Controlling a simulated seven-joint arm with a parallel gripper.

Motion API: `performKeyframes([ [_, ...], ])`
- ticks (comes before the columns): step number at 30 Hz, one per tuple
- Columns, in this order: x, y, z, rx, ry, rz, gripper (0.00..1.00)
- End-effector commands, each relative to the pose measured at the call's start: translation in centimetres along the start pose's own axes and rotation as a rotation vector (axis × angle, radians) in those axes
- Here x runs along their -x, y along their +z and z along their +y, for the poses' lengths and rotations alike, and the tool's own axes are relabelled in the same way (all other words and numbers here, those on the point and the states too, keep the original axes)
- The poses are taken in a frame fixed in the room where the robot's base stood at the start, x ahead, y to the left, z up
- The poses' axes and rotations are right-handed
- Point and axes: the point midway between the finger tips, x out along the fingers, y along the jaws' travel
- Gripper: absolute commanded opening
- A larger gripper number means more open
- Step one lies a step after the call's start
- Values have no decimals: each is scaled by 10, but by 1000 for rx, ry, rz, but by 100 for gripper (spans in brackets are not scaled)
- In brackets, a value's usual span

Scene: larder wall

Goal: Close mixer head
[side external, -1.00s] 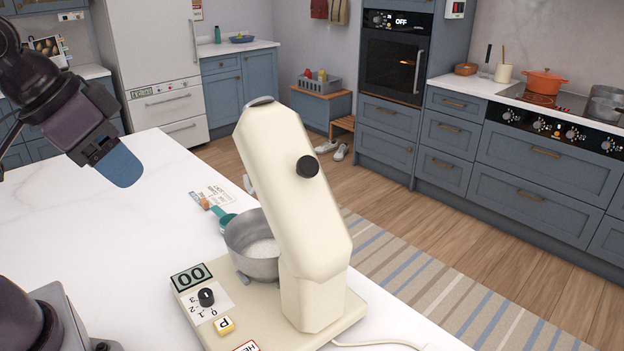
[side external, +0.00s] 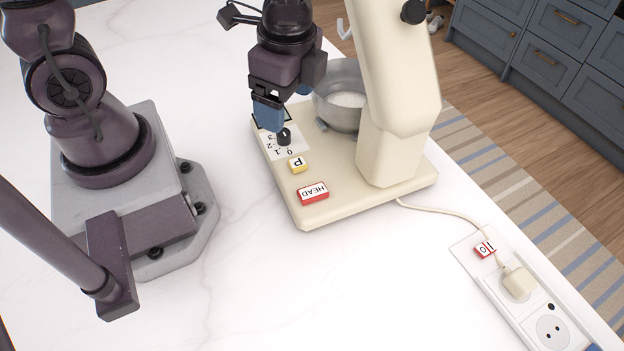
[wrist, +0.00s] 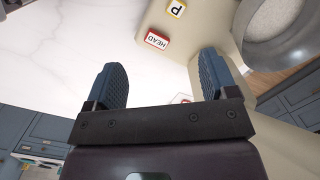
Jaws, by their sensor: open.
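The cream mixer stands on the white counter, with its head (side external: 395,60) tilted up and its upper end cut off by the picture's top edge. Its base (side external: 345,185) carries a red-edged HEAD button (side external: 313,191), a yellow P button (side external: 297,165) and a black dial (side external: 284,137). The metal bowl (side external: 340,100) with white contents sits on the base. My gripper (side external: 286,104) is open and empty, pointing down by the dial and bowl. In the wrist view, the HEAD button (wrist: 157,40) shows beyond my open fingers (wrist: 162,82).
The mixer's cord runs to a plug (side external: 517,282) in a socket panel with a red-edged I/O switch (side external: 484,249) at the lower right. The counter (side external: 330,285) in front of the mixer is clear. The counter's edge drops to the floor on the right.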

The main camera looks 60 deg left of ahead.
Motion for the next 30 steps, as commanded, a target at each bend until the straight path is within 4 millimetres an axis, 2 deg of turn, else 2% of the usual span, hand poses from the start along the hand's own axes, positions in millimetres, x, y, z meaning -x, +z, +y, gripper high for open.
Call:
performKeyframes([
  [1,-11,-11,6,-124,31,3,79],
  [3,-21,-25,13,-313,50,26,79],
  [6,-23,-40,16,-516,32,64,79],
  [9,-21,-46,13,-632,-1,83,79],
  [14,-24,-47,12,-706,-10,89,79],
  [17,-34,-48,12,-708,-8,88,79],
  [30,-120,-54,15,-707,-6,85,79],
])
